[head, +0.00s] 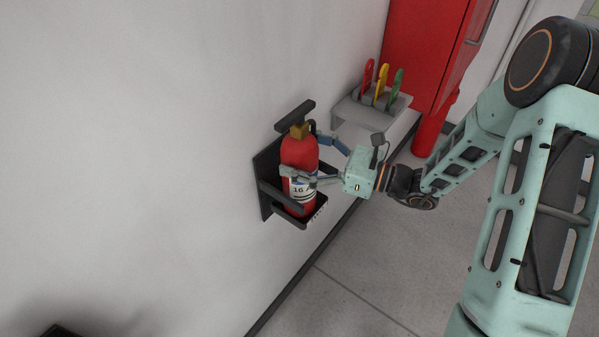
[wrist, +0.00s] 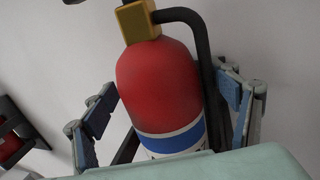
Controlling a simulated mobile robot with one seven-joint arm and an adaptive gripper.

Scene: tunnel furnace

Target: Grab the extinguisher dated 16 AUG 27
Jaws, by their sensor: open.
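A red extinguisher (head: 299,158) with a brass-coloured valve and a white label stands in a black wall bracket (head: 267,190). The label shows "16"; the rest of the date is hidden by a gripper finger. My gripper (head: 306,160) is open, with a finger on either side of the extinguisher's body. In the wrist view the extinguisher (wrist: 160,85) stands between the blue-padded fingers of my gripper (wrist: 168,108). A gap shows at the left finger; I cannot tell whether the right finger touches. The black hose runs down the right side, by the right finger.
A grey wall rack (head: 355,113) holds red, yellow and green-handled tools just behind my gripper. A red cabinet (head: 425,50) stands beyond it. Another red object in a black holder (wrist: 12,140) shows at the left of the wrist view.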

